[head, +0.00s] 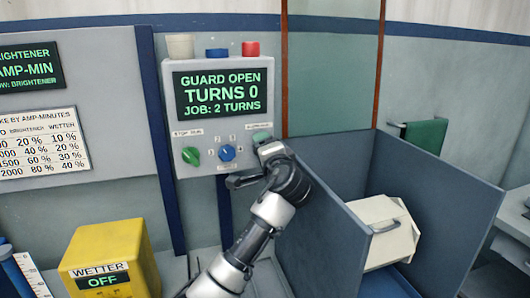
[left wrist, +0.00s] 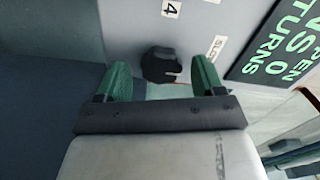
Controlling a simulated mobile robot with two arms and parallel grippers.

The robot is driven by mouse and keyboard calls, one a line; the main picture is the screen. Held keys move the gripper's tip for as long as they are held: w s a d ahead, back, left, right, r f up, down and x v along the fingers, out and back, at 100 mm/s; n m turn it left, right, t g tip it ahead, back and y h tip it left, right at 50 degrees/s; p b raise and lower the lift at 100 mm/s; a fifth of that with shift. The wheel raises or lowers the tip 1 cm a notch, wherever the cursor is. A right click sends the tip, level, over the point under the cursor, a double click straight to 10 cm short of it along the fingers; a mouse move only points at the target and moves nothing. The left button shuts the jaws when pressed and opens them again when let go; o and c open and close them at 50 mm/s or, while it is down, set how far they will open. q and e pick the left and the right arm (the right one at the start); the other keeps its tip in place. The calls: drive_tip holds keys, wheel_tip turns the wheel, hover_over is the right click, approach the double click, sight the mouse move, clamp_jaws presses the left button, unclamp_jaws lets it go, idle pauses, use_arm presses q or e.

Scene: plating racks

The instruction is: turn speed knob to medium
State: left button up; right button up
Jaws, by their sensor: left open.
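A grey control panel (head: 169,88) has a screen (head: 222,92) reading GUARD OPEN, TURNS 0, JOB: 2 TURNS. My left gripper (head: 256,160) is at the panel's lower right corner. In the left wrist view, its green fingers (left wrist: 160,72) are open, with a dark knob (left wrist: 161,64) in view between and beyond their tips. A label beside that knob begins SLO. I cannot tell whether the fingers touch the knob. In the head view the gripper hides this knob.
A yellow WETTER box (head: 110,255) reading OFF stands lower left. A grey-walled bin (head: 320,228) with a pale handled lid (head: 385,228) is right of my arm. A green cloth (head: 425,134) hangs further right.

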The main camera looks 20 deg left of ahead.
use_arm(q)
drive_tip(key=b+v, duration=0.2)
drive_tip(key=v, duration=0.9)
drive_tip(key=shift+b, duration=0.3)
drive_tip(key=shift+w+f, duration=0.1)
